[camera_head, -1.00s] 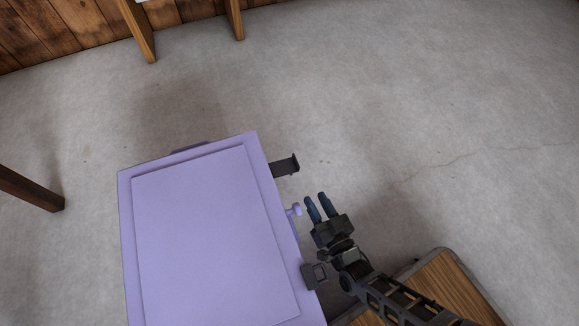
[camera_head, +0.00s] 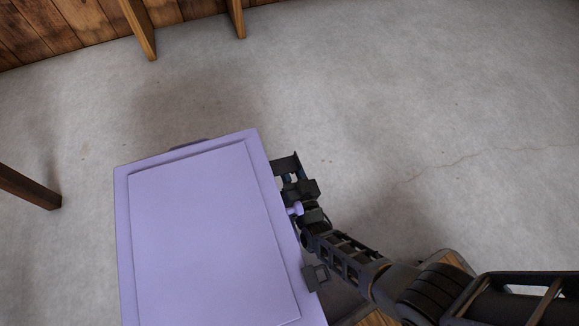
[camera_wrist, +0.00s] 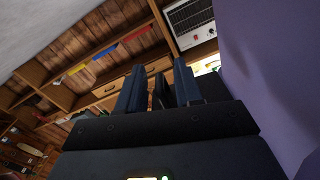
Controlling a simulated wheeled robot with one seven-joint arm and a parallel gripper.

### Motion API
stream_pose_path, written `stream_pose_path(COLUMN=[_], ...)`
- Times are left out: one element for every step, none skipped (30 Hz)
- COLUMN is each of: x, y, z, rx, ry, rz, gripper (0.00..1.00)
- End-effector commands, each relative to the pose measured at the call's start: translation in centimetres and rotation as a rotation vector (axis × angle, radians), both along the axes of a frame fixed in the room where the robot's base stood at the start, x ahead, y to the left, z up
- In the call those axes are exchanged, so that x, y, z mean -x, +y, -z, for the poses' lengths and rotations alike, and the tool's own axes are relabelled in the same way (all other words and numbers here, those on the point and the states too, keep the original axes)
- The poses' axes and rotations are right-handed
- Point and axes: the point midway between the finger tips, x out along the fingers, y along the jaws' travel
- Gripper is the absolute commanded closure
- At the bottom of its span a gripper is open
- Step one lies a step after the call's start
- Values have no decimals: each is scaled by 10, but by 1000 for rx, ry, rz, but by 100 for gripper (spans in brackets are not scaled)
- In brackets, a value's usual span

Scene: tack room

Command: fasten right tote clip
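The lavender tote (camera_head: 205,235) with its lid stands at lower centre in the head view. A dark clip (camera_head: 284,161) sticks out from its right side near the far corner. A second dark clip (camera_head: 315,278) sits nearer on the same side, with a small lavender knob (camera_head: 295,209) between them. My gripper (camera_head: 291,178) is beside the tote's right wall, close to the far clip, which partly hides its fingertips. I cannot tell whether they touch.
A wood-topped surface (camera_head: 375,318) lies under my arm at the bottom. Wooden legs (camera_head: 137,28) stand at the back wall and a dark post (camera_head: 30,187) at left. The wrist view shows wooden shelving (camera_wrist: 100,60) and a white heater-like box (camera_wrist: 190,22). The floor right of the tote is clear.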

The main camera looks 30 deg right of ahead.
Motion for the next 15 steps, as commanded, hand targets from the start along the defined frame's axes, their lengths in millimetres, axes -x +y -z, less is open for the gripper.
stream_pose_path(x=[-4, -6, -7, -8, -8, -9, -9, -9, -8, -8, -8, -8, -8, -8, -8], y=[-1, -1, -2, -2, -2, -2, -2, -2, -2, -2, -2, -2, -2, -2, -2], z=[1, 1, 0, 0, 0, 0, 0, 0, 0, 0, 0, 0, 0, 0, 0], rx=[0, 0, 0, 0, 0, 0, 0, 0, 0, 0, 0, 0, 0, 0, 0], ry=[-1, -1, 0, 0, 1, 1, 1, 1, 1, 1, 1, 1, 1, 1, 1], rz=[1, 1, 1, 1, 1, 1, 0, 0, 0, 0, 0, 0, 0, 0, 0], gripper=[65, 65, 65, 65, 65, 65, 65, 65, 65, 65, 65, 67, 70, 73, 77])
